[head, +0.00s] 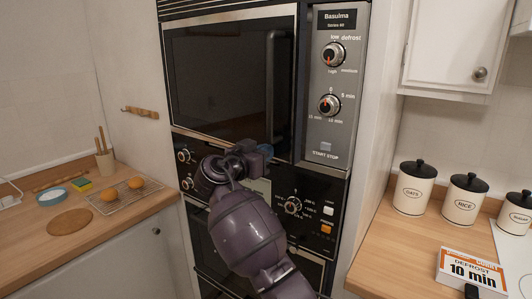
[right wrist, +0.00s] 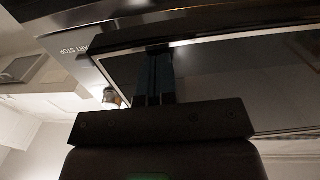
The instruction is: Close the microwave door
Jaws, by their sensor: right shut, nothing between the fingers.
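The microwave door (head: 220,75) is a dark glass panel with a light frame and an upright dark handle (head: 278,85) on its right side. It lies nearly or fully against the microwave front; I cannot tell whether a small gap is left. My right gripper (head: 264,151) is at the door's lower edge, below the handle. Its bluish fingers (right wrist: 155,78) are shut and empty, reaching up to the door's edge in the right wrist view; contact is unclear. The microwave control panel (head: 332,85) is right of the door. My left gripper is not in view.
An oven control panel (head: 311,210) with knobs lies below the microwave, partly behind my right arm. The left counter holds a rack (head: 125,197) with round buns. The right counter holds canisters (head: 414,188) and a "Defrost 10 min" sign (head: 471,270).

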